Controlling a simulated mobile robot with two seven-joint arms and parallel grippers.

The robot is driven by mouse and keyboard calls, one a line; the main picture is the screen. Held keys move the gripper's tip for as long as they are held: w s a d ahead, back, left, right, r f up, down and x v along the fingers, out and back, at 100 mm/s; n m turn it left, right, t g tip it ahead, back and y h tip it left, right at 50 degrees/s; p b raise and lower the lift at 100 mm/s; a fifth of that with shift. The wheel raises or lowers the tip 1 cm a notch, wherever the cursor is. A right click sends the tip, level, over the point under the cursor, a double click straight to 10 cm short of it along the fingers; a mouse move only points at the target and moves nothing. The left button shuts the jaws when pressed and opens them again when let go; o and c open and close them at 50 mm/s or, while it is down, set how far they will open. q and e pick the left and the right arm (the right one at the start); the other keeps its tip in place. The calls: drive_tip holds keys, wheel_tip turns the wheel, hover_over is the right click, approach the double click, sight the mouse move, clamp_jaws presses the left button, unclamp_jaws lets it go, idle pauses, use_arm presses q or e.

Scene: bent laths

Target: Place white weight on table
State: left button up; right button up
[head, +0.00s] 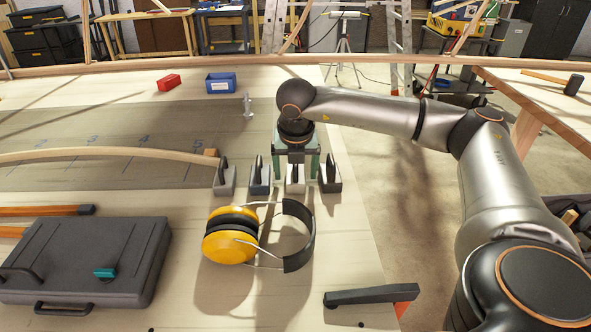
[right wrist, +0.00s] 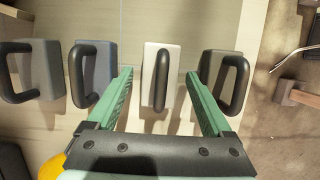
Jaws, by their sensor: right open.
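The white weight (head: 293,188) stands on the table, a pale block with a black loop handle, third from the left in a row of weights. It also shows in the middle of the right wrist view (right wrist: 149,58). My right gripper (head: 296,176) is above and behind it, pointing down. In the right wrist view my right gripper (right wrist: 159,75) is open, with one green finger to each side of the white weight and its handle. Nothing is held. I cannot tell how deep the fingers reach. My left gripper is not in view.
Grey (head: 224,182), blue-grey (head: 260,182) and dark (head: 330,180) weights stand close on both sides. Yellow ear defenders (head: 228,247) lie in front. A bent lath (head: 110,153) lies left, behind a black case (head: 85,262). The table top (head: 335,262) is bare right of the ear defenders.

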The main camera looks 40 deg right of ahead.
drive_tip(key=shift+r, duration=0.15)
drive_tip(key=v, duration=1.2)
drive_tip(key=shift+p, duration=0.35)
